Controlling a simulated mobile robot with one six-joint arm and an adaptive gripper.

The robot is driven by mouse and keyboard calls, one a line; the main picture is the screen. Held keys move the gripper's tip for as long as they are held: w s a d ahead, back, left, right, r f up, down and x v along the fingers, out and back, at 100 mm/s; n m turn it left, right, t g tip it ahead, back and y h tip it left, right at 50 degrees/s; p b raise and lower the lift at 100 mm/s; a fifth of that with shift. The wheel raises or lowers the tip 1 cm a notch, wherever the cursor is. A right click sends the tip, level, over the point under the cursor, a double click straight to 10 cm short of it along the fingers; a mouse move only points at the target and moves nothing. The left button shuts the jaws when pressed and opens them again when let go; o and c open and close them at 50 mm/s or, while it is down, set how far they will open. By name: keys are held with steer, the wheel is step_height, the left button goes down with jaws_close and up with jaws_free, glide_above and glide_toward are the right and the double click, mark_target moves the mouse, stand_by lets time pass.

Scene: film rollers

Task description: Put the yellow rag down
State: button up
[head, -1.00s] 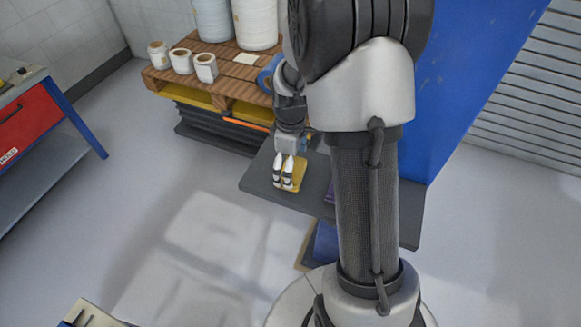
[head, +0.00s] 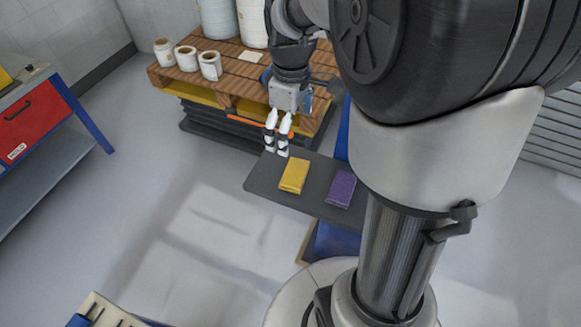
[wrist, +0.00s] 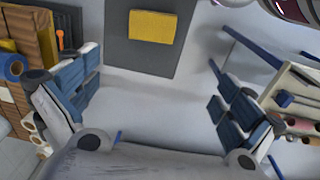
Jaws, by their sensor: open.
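The yellow rag (head: 294,175) lies flat, folded into a rectangle, on the grey shelf plate (head: 262,182) in the head view. It also shows at the top of the wrist view (wrist: 152,26), on the dark plate (wrist: 121,52). My gripper (head: 277,148) is up and behind the rag in the head view, apart from it. In the wrist view its two fingers (wrist: 158,92) are wide apart with nothing between them.
A folded purple rag (head: 341,188) lies on the plate to the right of the yellow one. Behind is a wooden pallet (head: 225,80) with several white rolls. A workbench with a red drawer (head: 30,122) stands at the left. Open floor lies between.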

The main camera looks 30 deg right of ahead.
steer(key=s+a+r+m+t, duration=0.2)
steer(key=s+a, duration=0.3)
steer(key=s, duration=0.4)
steer(key=s+a+r+m+t, duration=0.2)
steer(key=s+a+r+m, duration=0.2)
steer(key=s, duration=0.5)
steer(key=shift+a+r+m, duration=0.35)
steer(key=shift+a+m, duration=0.2)
steer(key=shift+m, duration=0.15)
